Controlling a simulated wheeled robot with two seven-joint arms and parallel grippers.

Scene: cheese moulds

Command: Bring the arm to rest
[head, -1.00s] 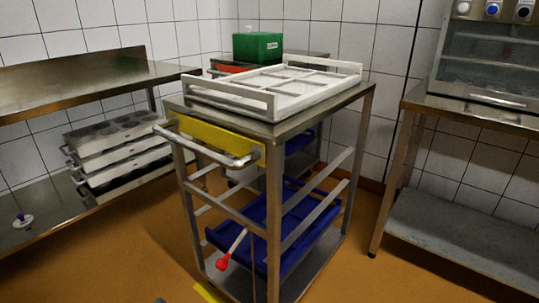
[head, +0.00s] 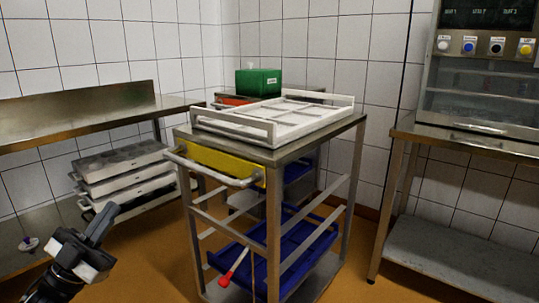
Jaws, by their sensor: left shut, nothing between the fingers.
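My left gripper (head: 102,222) is in the lower left of the head view. Its fingers are shut with nothing between them and point up and to the right. It is in front of the left bench's lower shelf and the stacked metal moulds, apart from the trolley in the picture. My right gripper is not in view.
A steel trolley (head: 345,125) stands in the middle, with a white frame tray (head: 262,118) on top and a blue crate (head: 255,262) below. Stacked moulds (head: 125,172) lie at left. A green box (head: 258,83) is behind. A steel bench (head: 470,144) stands at right. Orange floor (head: 160,262) is clear between.

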